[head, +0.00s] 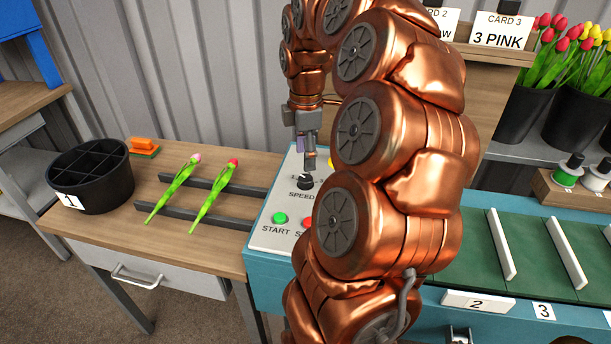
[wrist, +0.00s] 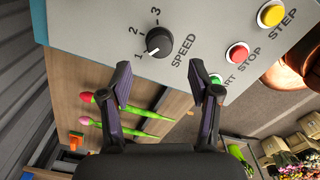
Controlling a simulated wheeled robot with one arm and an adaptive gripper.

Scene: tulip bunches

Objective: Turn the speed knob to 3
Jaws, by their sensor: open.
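The black speed knob (head: 305,183) stands on the light grey control panel (head: 268,236) above the word SPEED. In the wrist view the knob (wrist: 159,41) has the marks 1, 2 and 3 around it, and its white pointer mark appears to face 1. My gripper (head: 309,158) hangs close above the knob in the head view. In the wrist view my gripper (wrist: 164,84) is open and empty, its two fingers apart. The knob shows beyond the gap between the fingertips, and neither finger appears to touch it.
Green START (head: 280,218), red STOP (wrist: 237,53) and yellow STEP (wrist: 271,14) buttons share the panel. Two tulips (head: 178,183) lie across dark rails on the wooden table to the left, near a black bucket (head: 92,180). A green conveyor (head: 475,245) runs to the right.

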